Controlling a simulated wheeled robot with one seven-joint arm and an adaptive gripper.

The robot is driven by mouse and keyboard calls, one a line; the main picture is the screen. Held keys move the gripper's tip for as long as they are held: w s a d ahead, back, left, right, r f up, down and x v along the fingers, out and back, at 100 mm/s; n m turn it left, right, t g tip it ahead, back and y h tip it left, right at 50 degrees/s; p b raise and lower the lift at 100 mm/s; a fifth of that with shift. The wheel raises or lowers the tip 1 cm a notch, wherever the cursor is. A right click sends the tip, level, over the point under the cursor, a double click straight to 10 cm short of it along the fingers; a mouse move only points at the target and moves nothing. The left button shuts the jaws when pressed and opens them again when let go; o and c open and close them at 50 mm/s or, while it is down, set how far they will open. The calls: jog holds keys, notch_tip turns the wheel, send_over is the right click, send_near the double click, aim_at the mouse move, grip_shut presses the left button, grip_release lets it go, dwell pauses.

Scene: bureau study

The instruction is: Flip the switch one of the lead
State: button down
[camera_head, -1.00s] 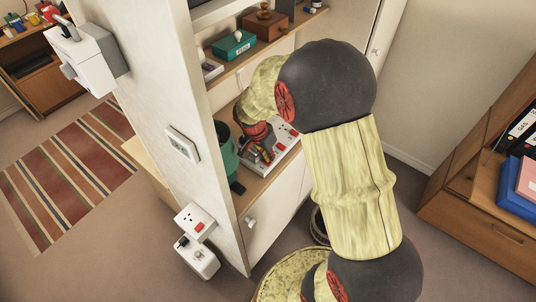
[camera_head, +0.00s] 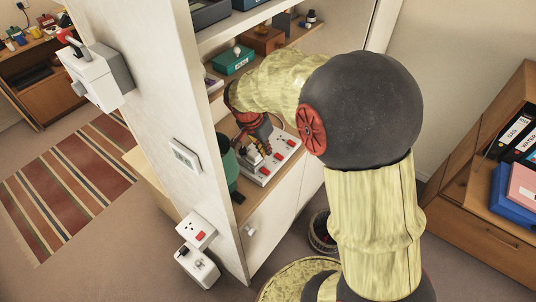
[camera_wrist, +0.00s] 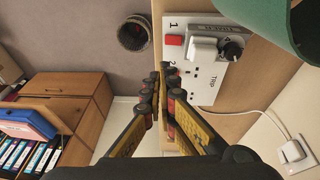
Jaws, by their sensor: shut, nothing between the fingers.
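A white plug (camera_wrist: 203,49) and a black plug (camera_wrist: 232,47) sit at that end. In the head view the lead (camera_head: 283,158) is partly behind my arm.
A green object (camera_wrist: 262,18) stands beside the lead. A white plug with a cable (camera_wrist: 291,151) is at the other side. Shelf boxes, including a teal one (camera_head: 232,60), stand behind. A waste bin (camera_head: 322,232) is on the floor. A wall socket (camera_head: 195,232) is on the unit's side.

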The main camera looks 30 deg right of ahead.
jog(key=shift+s+a+r, duration=0.1)
jog(key=shift+r, duration=0.5)
jog(key=shift+w+a+r+t, duration=0.35)
jog(key=shift+w+a+t, duration=0.1)
jog(key=shift+t, duration=0.25)
jog(key=b, duration=0.1)
send_over(266, 170)
notch_tip(266, 170, down, 12)
jog(key=shift+w+f, duration=0.1)
jog(key=shift+f, duration=0.05)
jog(key=shift+w+f, duration=0.1)
jog(key=shift+f, duration=0.55)
